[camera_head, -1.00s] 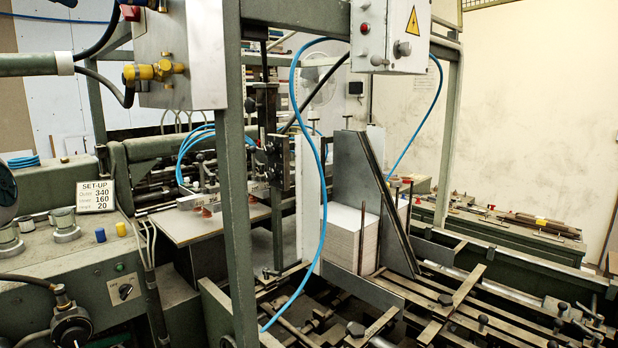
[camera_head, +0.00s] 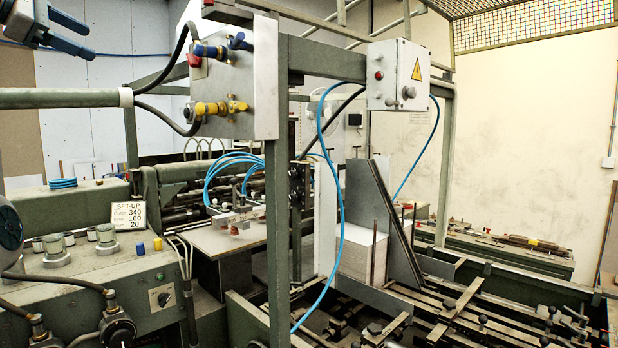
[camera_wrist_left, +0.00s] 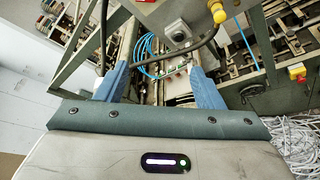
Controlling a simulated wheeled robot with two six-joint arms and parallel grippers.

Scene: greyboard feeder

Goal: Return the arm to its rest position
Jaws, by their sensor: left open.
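My left gripper (camera_head: 86,38) is at the top left corner of the head view, raised above the machine, with its blue fingers apart. In the left wrist view, the two blue fingers (camera_wrist_left: 158,84) stand wide apart with nothing between them. The machine's frame, hose and control box show beyond the fingers. Most of my left arm is outside the head view. My right gripper is not in view.
A green bar (camera_head: 60,98) and a valve panel (camera_head: 232,80) lie below and right of my left gripper. A blue hose (camera_head: 341,190) hangs by the frame post. A board stack (camera_head: 362,254) stands in the feeder. A pale wall (camera_head: 540,120) is at right.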

